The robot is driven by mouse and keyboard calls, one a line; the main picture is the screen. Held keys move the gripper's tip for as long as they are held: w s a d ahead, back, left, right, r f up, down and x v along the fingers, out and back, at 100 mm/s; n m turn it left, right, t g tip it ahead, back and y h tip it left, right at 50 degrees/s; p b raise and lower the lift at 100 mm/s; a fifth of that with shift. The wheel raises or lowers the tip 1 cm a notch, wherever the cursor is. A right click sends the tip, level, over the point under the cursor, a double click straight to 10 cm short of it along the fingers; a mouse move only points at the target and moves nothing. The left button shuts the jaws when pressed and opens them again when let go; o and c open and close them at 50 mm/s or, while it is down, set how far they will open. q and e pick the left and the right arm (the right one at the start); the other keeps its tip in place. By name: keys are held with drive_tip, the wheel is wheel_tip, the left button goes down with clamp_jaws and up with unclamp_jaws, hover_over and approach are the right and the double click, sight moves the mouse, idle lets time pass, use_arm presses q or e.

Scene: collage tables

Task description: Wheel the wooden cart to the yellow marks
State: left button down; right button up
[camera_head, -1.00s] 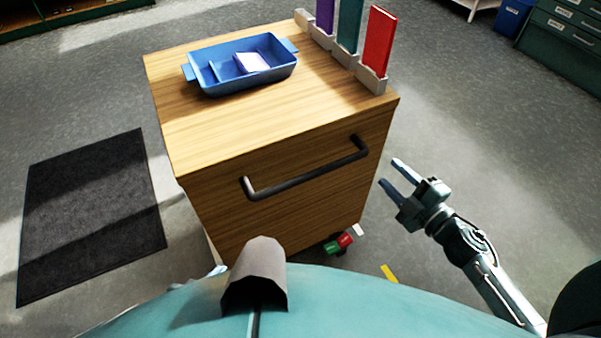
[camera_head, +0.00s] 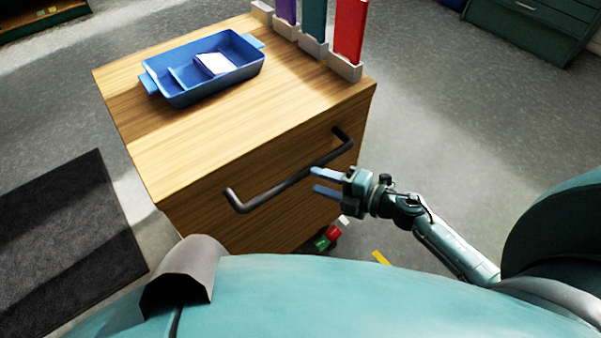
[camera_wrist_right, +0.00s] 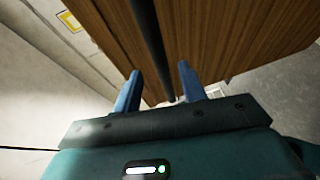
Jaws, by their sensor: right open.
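The wooden cart (camera_head: 250,125) stands in front of me, with a dark bar handle (camera_head: 270,193) on its near face. My right gripper (camera_head: 313,181) is open and empty, close to the right part of the handle. In the right wrist view the handle (camera_wrist_right: 152,50) runs between the directions of my two open fingers (camera_wrist_right: 158,88), in front of the cart's wooden face (camera_wrist_right: 205,35). I cannot tell whether the fingers touch it. A yellow mark (camera_head: 380,257) lies on the floor right of the cart's base. My left gripper is not in view.
On the cart top are a blue tray (camera_head: 190,92) with a pale item in it, and purple, teal and red (camera_head: 350,30) upright panels in grey holders. A dark mat (camera_head: 60,240) lies at left. Green drawers (camera_head: 530,25) stand at the back right. Grey floor at right is clear.

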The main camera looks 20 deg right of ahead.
sight(301, 176)
drive_tip(key=x, duration=0.6)
drive_tip(key=shift+c, duration=0.2)
clamp_jaws()
